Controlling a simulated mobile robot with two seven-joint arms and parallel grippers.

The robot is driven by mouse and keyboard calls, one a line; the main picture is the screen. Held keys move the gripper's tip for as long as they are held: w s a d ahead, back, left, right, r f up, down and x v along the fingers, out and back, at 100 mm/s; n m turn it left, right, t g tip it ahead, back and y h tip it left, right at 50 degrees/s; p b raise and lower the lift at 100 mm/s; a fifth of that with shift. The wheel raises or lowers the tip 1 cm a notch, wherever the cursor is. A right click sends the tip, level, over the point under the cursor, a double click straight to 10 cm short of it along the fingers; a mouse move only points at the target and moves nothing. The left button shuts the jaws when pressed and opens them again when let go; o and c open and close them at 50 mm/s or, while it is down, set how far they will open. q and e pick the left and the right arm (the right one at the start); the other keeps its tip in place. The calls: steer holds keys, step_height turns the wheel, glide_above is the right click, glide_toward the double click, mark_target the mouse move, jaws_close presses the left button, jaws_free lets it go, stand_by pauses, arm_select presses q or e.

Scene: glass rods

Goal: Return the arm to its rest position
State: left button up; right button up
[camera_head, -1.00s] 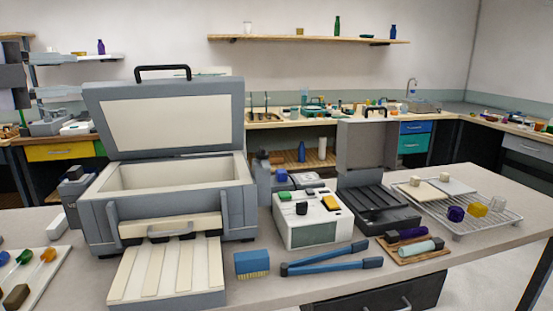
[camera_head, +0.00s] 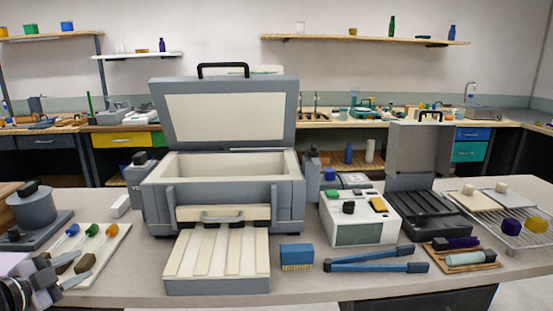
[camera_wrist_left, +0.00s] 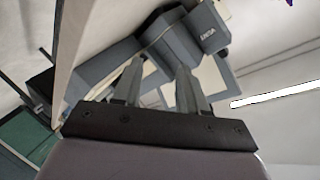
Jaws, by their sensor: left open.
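My left gripper (camera_head: 68,275) is at the lower left of the head view, at the front edge of the bench beside a white board. It is open and looks empty. In the left wrist view its two fingers (camera_wrist_left: 159,72) stand apart with nothing between them. Beyond them are grey and cream equipment parts, seen at a tilt. Most of the left arm is outside the head view. My right gripper is not in view.
The white board (camera_head: 112,262) with several coloured pieces lies close to the left gripper. A grey kiln-like box (camera_head: 170,211) with its lid up stands right of it. A blue brush (camera_head: 297,250) and blue tongs (camera_head: 375,267) lie farther right. A wire rack (camera_head: 525,243) is at the far right.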

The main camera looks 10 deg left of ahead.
arm_select(q)
steer(key=s+d+f+n+g, duration=0.1)
steer(key=s+d+f+n, duration=0.1)
steer(key=s+d+f, duration=0.3)
steer(key=s+d+f+n, duration=0.1)
steer(key=s+d+f, duration=0.1)
steer(key=f, duration=0.5)
steer(key=s+d+f+n+g, duration=0.1)
steer(key=s+d+f+n, duration=0.1)
steer(key=s+d+f, duration=0.3)
steer(key=s+d+f+n+g, duration=0.1)
steer(key=s+d+f+n, duration=0.1)
steer(key=d, duration=0.7)
steer(key=s+d+f+n+g, duration=0.1)
steer(key=s+d+f, duration=0.3)
steer(key=d, duration=0.6)
steer(key=shift+s+f+n, duration=0.15)
steer(key=shift+f+n, duration=0.2)
steer(key=shift+n, duration=0.35)
